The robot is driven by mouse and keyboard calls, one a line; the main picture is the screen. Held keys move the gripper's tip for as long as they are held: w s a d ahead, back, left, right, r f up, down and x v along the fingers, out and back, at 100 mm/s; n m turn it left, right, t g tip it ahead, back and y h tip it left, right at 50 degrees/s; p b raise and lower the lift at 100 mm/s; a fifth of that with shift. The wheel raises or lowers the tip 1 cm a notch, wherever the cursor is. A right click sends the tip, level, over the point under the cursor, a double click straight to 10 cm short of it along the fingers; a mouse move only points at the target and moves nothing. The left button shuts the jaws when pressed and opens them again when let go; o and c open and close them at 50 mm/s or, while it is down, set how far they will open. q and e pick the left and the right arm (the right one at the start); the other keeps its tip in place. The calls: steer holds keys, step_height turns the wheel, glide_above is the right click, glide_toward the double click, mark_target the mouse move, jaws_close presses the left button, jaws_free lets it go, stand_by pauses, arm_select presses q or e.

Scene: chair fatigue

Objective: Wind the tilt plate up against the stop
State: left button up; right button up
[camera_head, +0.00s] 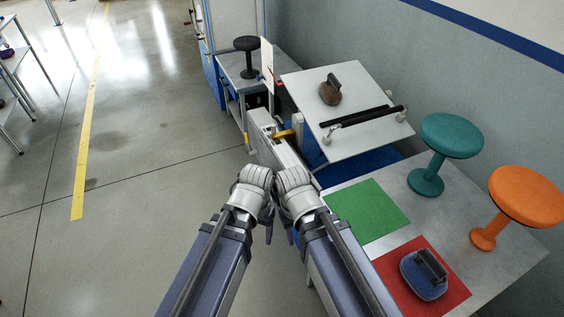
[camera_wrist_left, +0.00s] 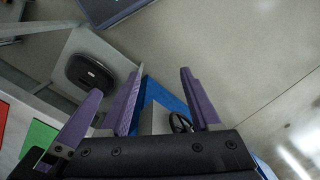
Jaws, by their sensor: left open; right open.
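The pale square tilt plate (camera_head: 308,84) sits on the blue and white machine, right of centre in the head view. A brown weight with a dark handle (camera_head: 331,91) rests on it. A black bar (camera_head: 365,117) crosses its near side; I cannot tell whether this is the stop. A dark handwheel (camera_wrist_left: 180,122) shows between the fingers in the left wrist view, apart from them. My left gripper (camera_head: 262,232) and right gripper (camera_head: 290,236) are close together in front of the machine, fingers partly hidden by the wrists. Both are open; the left fingers (camera_wrist_left: 160,100) hold nothing.
The grey bench holds a green mat (camera_head: 366,210), a red mat (camera_head: 397,296) with a blue handled weight (camera_head: 424,279), a teal stool (camera_head: 450,137) and an orange stool (camera_head: 525,197). A black stool (camera_head: 246,60) stands behind. Open floor (camera_head: 130,180) lies left.

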arm_select(q)
steer(key=w+d+f+m+t+h+b, duration=0.1)
steer(key=w+d+f+m+h+b, duration=0.3)
steer(key=w+f+h+b, duration=1.05)
steer(key=w+a+m+t+h+b, duration=0.1)
steer(key=w+a+m+t+b, duration=0.15)
steer(key=w+a+b, duration=0.65)
steer(key=w+a+m+t+h+b, duration=0.15)
steer(key=w+t+b, duration=0.25)
steer(key=w+b, duration=0.55)
steer(key=shift+d+f+b, duration=0.25)
steer(key=shift+d+b, duration=0.45)
steer(key=shift+d, duration=0.95)
steer(key=shift+d+f+b, duration=0.2)
steer(key=shift+d+b, duration=0.45)
steer(key=shift+d, duration=0.95)
jaws_close()
